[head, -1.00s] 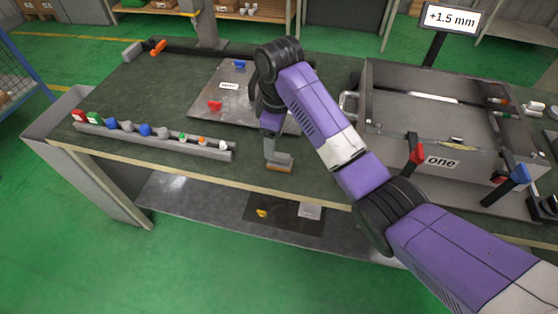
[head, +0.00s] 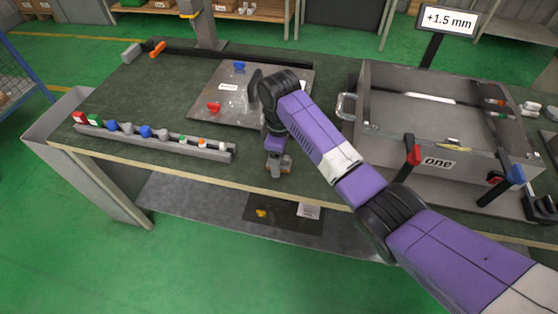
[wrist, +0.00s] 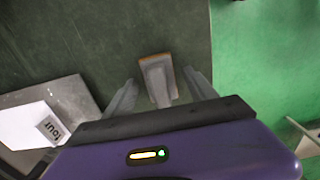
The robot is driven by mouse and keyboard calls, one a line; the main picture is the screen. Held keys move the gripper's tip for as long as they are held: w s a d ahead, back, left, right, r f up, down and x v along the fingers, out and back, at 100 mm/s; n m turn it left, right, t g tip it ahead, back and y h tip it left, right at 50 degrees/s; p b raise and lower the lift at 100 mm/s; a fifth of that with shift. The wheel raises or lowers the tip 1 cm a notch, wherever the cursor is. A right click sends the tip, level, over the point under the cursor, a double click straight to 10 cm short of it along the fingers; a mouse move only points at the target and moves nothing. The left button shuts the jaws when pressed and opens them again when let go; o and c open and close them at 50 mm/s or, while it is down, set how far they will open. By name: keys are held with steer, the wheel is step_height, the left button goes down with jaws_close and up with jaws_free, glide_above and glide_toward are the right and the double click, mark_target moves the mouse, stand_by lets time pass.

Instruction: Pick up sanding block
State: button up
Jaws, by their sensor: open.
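The sanding block (wrist: 158,80), a grey grip on an orange-brown base, lies on the dark green bench top near its front edge. In the wrist view it sits between the two fingers of my gripper (wrist: 161,88), with dark bench showing on both sides of it. The fingers are apart and not closed on it. In the head view my gripper (head: 277,158) points down over the block (head: 286,170), which is partly hidden by the fingers.
A grey rail (head: 160,142) of small coloured pieces lies left along the front edge. A metal plate (head: 205,95) with red and blue clamps is behind my gripper. A large metal box (head: 440,140) with clamps stands to the right. The bench between rail and box is mostly clear.

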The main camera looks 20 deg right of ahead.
jaws_close()
steer(key=shift+r, duration=0.1)
step_height(320, 180, up, 20)
steer(key=p, duration=0.6)
stand_by(0.4)
